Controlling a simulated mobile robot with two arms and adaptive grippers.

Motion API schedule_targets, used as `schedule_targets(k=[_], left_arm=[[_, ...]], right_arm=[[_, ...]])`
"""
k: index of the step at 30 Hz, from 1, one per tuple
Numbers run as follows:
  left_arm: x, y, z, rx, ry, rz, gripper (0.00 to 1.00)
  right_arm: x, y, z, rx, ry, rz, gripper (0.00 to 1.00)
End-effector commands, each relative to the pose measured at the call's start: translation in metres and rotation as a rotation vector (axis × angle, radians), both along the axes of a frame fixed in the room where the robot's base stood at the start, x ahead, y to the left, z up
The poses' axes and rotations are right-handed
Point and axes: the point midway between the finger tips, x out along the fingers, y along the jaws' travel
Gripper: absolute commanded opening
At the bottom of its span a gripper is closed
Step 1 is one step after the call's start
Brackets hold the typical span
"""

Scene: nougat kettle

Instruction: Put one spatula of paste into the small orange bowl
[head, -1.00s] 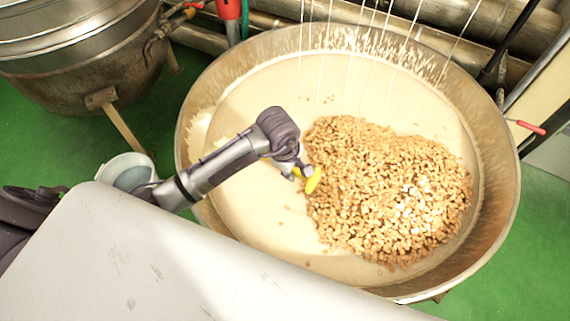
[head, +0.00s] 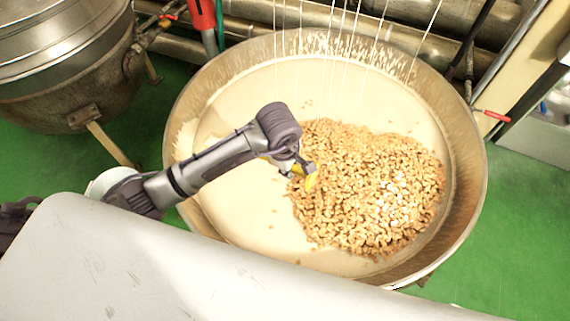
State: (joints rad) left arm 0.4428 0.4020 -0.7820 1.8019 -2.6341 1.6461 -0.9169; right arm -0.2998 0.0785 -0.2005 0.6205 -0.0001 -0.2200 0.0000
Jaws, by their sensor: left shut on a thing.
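A large metal kettle (head: 466,200) holds smooth cream-coloured paste (head: 235,205) with a heap of nuts (head: 375,195) on its right side. My left gripper (head: 297,166) is over the kettle at the left edge of the nut heap. It is shut on a yellow tool, which looks like the spatula (head: 311,182). Only small yellow parts of it show, and I cannot tell whether it touches the paste or carries any. The small orange bowl does not show. My right gripper is out of view.
A pale grey flat surface (head: 190,275) fills the near foreground. A white container (head: 108,180) is partly hidden behind my left arm. A second metal vessel (head: 60,75) stands at upper left. Thin pale strands or wires (head: 345,50) hang over the kettle's back. Green floor lies around.

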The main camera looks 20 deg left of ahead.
Motion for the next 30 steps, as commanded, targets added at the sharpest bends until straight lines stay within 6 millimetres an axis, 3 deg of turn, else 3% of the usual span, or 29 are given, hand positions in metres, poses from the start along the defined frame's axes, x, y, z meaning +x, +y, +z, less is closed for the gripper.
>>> schedule_targets(k=[18,30], left_arm=[[-0.003,-0.020,0.056,0.018,-0.006,0.000,0.00],[-0.004,-0.024,0.067,0.022,-0.005,0.000,0.00]], right_arm=[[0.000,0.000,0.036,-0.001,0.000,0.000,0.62],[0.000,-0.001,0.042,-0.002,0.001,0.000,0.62]])
